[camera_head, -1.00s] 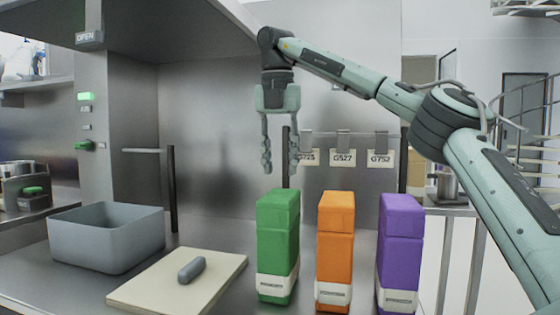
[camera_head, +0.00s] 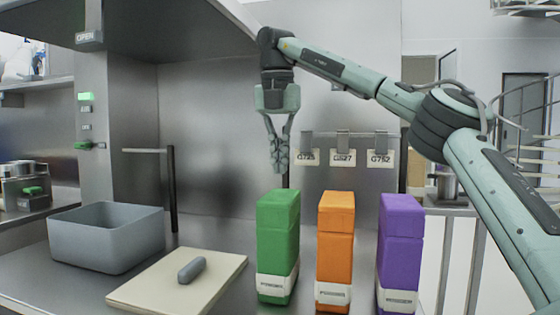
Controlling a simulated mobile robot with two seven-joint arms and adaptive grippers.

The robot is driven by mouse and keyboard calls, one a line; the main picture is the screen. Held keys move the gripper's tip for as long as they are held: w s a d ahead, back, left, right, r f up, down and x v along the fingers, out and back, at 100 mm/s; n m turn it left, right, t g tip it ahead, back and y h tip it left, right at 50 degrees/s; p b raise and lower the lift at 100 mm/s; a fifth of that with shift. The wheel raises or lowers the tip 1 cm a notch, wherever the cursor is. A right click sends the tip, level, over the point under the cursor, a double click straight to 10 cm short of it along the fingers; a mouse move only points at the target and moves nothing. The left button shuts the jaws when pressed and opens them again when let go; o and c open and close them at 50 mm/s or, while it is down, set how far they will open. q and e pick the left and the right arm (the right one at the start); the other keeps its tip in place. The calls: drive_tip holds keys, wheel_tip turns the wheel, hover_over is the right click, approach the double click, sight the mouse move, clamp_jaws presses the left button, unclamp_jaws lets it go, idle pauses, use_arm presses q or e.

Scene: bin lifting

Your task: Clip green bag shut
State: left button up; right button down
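The green bag (camera_head: 278,222) stands upright on the steel counter, with a white label near its base. My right gripper (camera_head: 279,168) hangs fingers down above the green bag's top, apart from it. Its fingers have come together and I see nothing held between them. Grey clip-like pieces (camera_head: 343,142) hang on a rail just right of the gripper, above tags that seem to read G725, G527 and G752. My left gripper is not in view.
An orange bag (camera_head: 335,240) and a purple bag (camera_head: 400,240) stand right of the green one. A grey bin (camera_head: 105,245) is at the left. A pale board (camera_head: 215,280) carries a small grey rounded object (camera_head: 192,270). A steel hood (camera_head: 150,25) overhangs the upper left.

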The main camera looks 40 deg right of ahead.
sight(280, 194)
drive_tip(key=shift+f, duration=0.1)
idle(0.3)
drive_tip(key=shift+f+b, duration=1.7)
drive_tip(key=shift+f, duration=0.45)
drive_tip(key=shift+r, duration=0.1)
drive_tip(key=shift+r+p, duration=3.5)
drive_tip(key=shift+p, duration=0.35)
drive_tip(key=shift+f, duration=0.15)
